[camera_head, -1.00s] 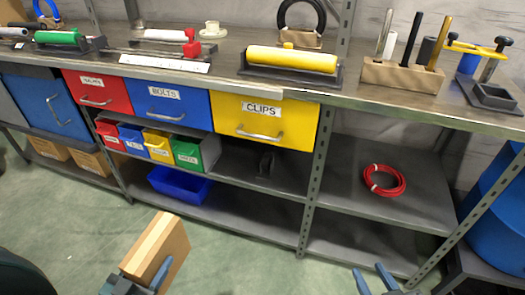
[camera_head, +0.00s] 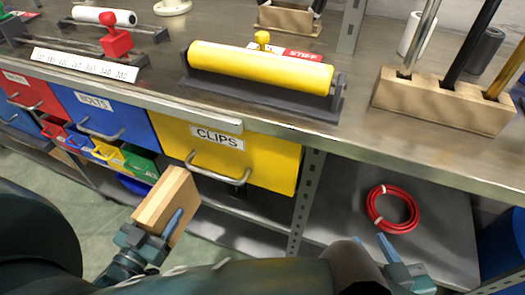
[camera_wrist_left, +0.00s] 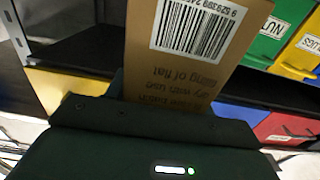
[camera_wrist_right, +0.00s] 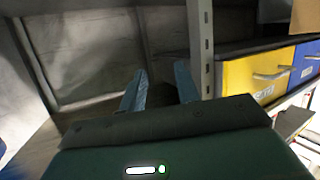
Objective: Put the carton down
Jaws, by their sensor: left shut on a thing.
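A brown cardboard carton (camera_head: 166,204) is held tilted in my left gripper (camera_head: 158,236), in front of the yellow CLIPS drawer and below the bench top. In the left wrist view the carton (camera_wrist_left: 185,70) shows a barcode label and printed text, upside down. My left gripper is shut on it. My right gripper (camera_head: 372,246) is at the lower right, in front of the shelf, and its fingers are spread apart with nothing between them. They also show in the right wrist view (camera_wrist_right: 160,88).
The bench top (camera_head: 330,135) carries a yellow roller (camera_head: 260,65), a wooden block with rods (camera_head: 440,102) and a red-knobbed rail. Below are the CLIPS drawer (camera_head: 270,165), the BOLTS drawer (camera_head: 100,120), small bins, and a shelf with a red cable coil (camera_head: 392,210). Shelf space around the coil is bare.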

